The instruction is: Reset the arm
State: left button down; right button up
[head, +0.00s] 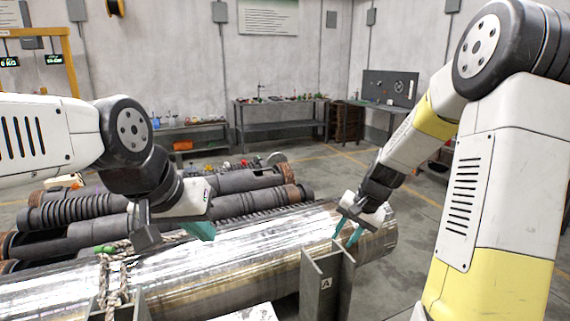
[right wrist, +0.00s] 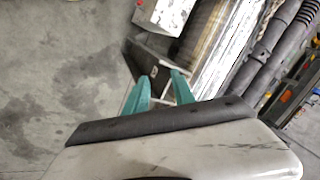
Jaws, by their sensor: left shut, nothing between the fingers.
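My left gripper (head: 203,231) is above the shiny metal barrel (head: 225,262), its teal fingers together and nothing seen between them. My right gripper (head: 347,238) hangs at the barrel's right part, just above the grey steel post marked A (head: 322,285). Its two teal fingers are spread apart, and the right wrist view (right wrist: 160,90) shows the gap between them. The post (right wrist: 150,65) and barrel (right wrist: 212,45) lie beyond the fingertips there. I cannot tell whether the fingers touch the post. Both arms reach in from the sides.
A rope (head: 110,275) wraps the barrel at the left. Dark ribbed cylinders (head: 75,212) lie behind it. Workbenches (head: 282,120) stand along the back wall, with a yellow frame (head: 68,60) at left. Open floor (head: 405,200) shows right of the barrel.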

jog(key=s+a+r+n+t, duration=0.1)
jog(key=s+r+n, duration=0.2)
jog(key=s+r, duration=0.5)
jog(key=s+a+r+n+t+h, duration=0.1)
jog(key=s+r+n+t, duration=0.1)
jog(key=s+r, duration=0.7)
jog(key=s+n, duration=0.1)
jog(key=s, duration=0.3)
jog(key=shift+s+a+r, duration=0.15)
jog(key=shift+s, duration=0.25)
jog(key=shift+a, duration=0.1)
